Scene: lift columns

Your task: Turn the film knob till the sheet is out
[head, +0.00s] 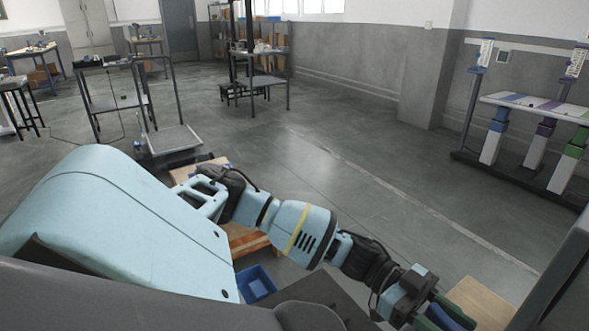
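I cannot make out a film knob or a film sheet in the head view. My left arm, light blue with dark joints, comes in from the left and runs down to the lower right. At its end is my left gripper (432,312), close to the bottom edge, with green and dark blue parts by it. I cannot tell whether it is open or holds anything. My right gripper is not in view.
A rack with several lift columns (495,135), banded blue, purple and green, stands at the right. A blue bin (256,284) and a wooden surface (478,303) are low down. Benches (112,100) stand at the back left. The middle floor is clear.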

